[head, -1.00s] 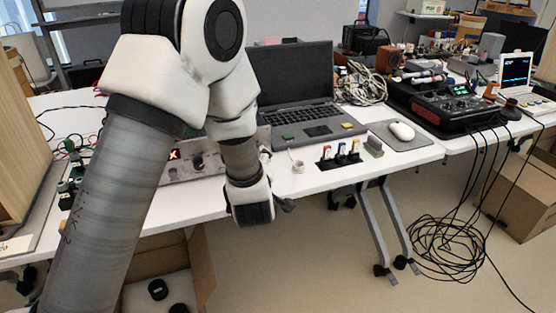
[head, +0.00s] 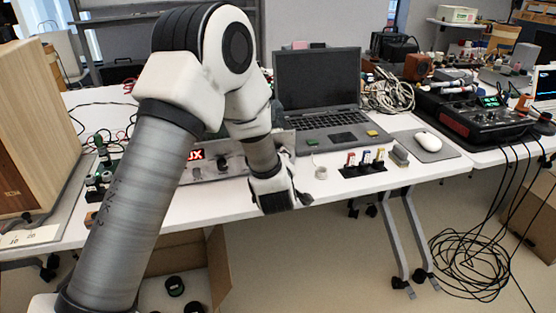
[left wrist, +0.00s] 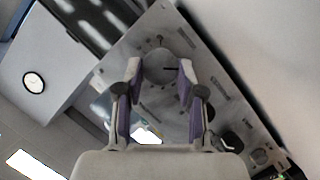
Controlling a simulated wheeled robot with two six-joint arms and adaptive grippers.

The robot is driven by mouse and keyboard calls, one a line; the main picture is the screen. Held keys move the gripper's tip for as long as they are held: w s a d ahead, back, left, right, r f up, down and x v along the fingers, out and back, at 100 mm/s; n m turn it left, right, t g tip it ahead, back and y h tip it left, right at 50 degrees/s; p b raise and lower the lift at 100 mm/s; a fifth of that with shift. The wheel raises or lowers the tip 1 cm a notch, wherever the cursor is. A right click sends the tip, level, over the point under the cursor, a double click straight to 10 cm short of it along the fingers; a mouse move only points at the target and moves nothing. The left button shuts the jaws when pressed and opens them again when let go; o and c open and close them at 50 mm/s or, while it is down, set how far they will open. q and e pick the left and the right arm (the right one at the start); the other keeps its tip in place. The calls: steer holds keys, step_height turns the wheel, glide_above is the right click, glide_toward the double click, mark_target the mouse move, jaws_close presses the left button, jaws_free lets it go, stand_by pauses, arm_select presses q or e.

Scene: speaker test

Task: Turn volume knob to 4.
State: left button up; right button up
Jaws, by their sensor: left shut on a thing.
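In the left wrist view, a round grey volume knob (left wrist: 159,66) with a dark pointer line stands on a pale metal panel (left wrist: 215,90). The two purple-padded fingers of my left gripper (left wrist: 158,72) are shut on this knob, one on each side. The panel's scale marks are too small to read. My left wrist hides the held knob there. My right gripper is not in view.
A laptop (head: 317,80) stands behind and right of the amplifier. A wooden speaker cabinet (head: 35,130) stands at the left.

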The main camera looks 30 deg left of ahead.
arm_select(q)
steer(key=shift+r+p, duration=0.2)
steer(key=shift+p, duration=0.5)
steer(key=m+g+y+p, duration=0.1)
steer(key=m+p, duration=0.1)
steer(key=p, duration=0.2)
steer(key=m+g+y+p, duration=0.1)
steer(key=m+p, duration=0.1)
steer(key=p, duration=0.2)
steer(key=m+g+p, duration=0.2)
steer(key=m+p, duration=0.1)
steer(key=p, duration=0.2)
steer(key=shift+w+d+r+y, duration=0.2)
steer(key=shift+w+d+y, duration=0.15)
steer(key=shift+y, duration=0.05)
steer(key=shift+m+g+p, duration=0.3)
steer(key=shift+m+p, duration=0.1)
steer(key=shift+w+d+f+m+y+p, duration=0.1)
steer(key=shift+w+m+y+p, duration=0.05)
steer(key=shift+m+y+p, duration=0.4)
steer(key=shift+w+f+m+g+y, duration=0.1)
steer(key=shift+f+m+g+y, duration=0.1)
steer(key=shift+m+g+y, duration=0.55)
steer(key=shift+d+f+m+g, duration=0.15)
steer(key=shift+m+g, duration=0.1)
steer(key=shift+m, duration=0.85)
steer(key=shift+w+m+y+b, duration=0.1)
steer(key=shift+m+y+b, duration=0.25)
steer(key=shift+m+y, duration=0.5)
steer(key=shift+m, duration=0.35)
